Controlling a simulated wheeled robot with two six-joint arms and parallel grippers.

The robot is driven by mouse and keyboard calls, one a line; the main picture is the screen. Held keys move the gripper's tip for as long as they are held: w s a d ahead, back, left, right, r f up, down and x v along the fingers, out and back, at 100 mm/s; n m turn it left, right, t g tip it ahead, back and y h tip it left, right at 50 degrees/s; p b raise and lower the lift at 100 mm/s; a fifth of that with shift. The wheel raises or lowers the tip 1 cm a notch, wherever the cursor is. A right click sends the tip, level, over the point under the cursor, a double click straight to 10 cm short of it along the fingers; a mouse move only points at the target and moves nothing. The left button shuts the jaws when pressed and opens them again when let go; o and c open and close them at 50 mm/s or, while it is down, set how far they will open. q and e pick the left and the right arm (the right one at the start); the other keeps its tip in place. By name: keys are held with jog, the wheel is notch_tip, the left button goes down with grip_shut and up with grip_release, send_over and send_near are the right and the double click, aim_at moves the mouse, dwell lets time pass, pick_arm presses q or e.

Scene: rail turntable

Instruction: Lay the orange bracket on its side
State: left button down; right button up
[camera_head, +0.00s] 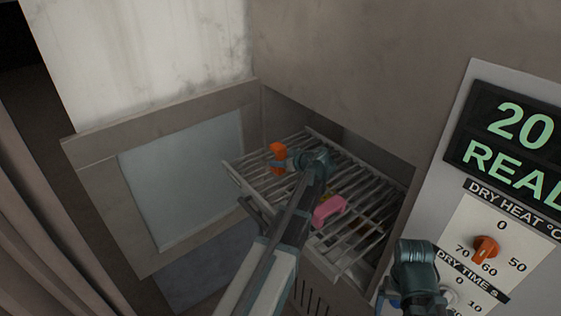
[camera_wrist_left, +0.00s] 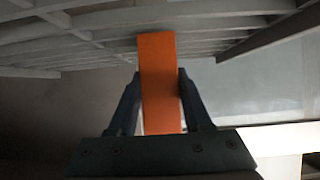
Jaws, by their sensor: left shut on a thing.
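The orange bracket (camera_head: 278,152) is at the far left part of a metal rack (camera_head: 372,172) in the head view. My left gripper (camera_head: 281,163) is shut on it. In the left wrist view the bracket (camera_wrist_left: 160,85) stands between the two dark fingers of my left gripper (camera_wrist_left: 161,100), with one end by the rack's slats (camera_wrist_left: 90,32). I cannot tell whether the bracket touches the slats. My right arm shows at the lower right of the head view; its fingertips are not clearly visible.
A pink piece (camera_head: 329,209) lies on the rack, right of my left arm, with a small yellow piece (camera_head: 326,197) beside it. The rack sits in an opening with an open windowed door (camera_head: 185,180) at left. A control panel with an orange knob (camera_head: 486,249) is at right.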

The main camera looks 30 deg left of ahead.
pick_arm(q)
jog(key=shift+c, duration=1.2)
grip_release()
jog(key=p+v, duration=0.7)
jog(key=v, duration=0.7)
jog(key=shift+s+a+f, duration=0.1)
jog(key=shift+a, duration=0.05)
jog(key=b+x, duration=0.6)
jog(key=x, duration=0.6)
jog(key=shift+f, duration=0.15)
jog(key=shift+w+a+f+b, duration=0.25)
jog(key=shift+w+a+b, duration=0.2)
jog(key=shift+a, duration=0.2)
jog(key=shift+s+d+r, duration=0.1)
